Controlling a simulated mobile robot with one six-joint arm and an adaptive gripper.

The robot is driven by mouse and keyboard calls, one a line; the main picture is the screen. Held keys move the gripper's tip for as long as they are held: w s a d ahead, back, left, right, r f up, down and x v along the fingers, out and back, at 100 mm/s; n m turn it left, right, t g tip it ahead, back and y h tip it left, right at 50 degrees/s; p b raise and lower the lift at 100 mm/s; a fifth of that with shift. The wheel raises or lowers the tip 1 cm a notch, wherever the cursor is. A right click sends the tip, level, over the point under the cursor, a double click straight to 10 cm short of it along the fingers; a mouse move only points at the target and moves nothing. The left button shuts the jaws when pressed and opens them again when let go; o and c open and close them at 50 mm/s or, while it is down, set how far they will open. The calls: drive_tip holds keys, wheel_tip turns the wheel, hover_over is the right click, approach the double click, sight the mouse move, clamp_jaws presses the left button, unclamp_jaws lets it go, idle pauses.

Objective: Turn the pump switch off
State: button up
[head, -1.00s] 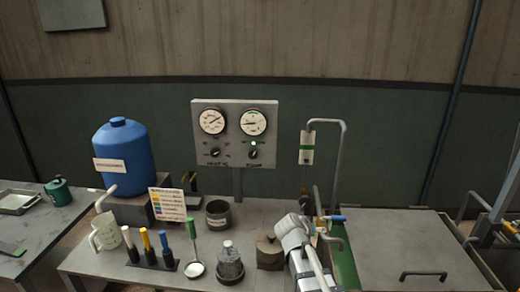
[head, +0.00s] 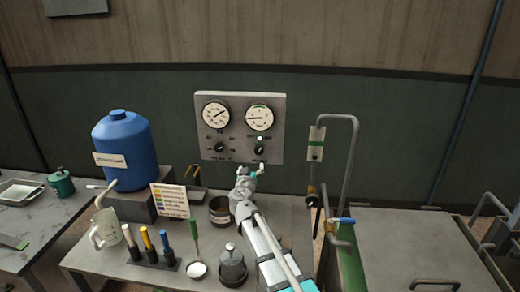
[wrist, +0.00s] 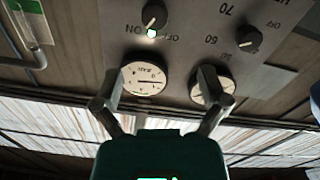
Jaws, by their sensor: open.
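In the wrist view, which sees the panel upside down, the pump switch (wrist: 155,15) is at the top edge, with ON and OFF lettering beside the glowing lamp (wrist: 152,33). My gripper (head: 250,170) is just below and in front of the panel's lower edge in the head view. In the wrist view its two fingers (wrist: 161,76) are spread, empty, and apart from the switch.
A similar heater knob (head: 219,147) sits left of the pump switch. Two round gauges are above the knobs. A bent pipe (head: 353,150) stands to the right.

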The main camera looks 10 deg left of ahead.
sight(258, 151)
drive_tip(key=shift+w+d, duration=0.25)
drive_tip(key=shift+w, duration=0.05)
drive_tip(key=w, duration=1.3)
drive_tip(key=shift+w+d, duration=0.25)
drive_tip(key=shift+d, duration=0.1)
drive_tip(key=shift+c, duration=0.2)
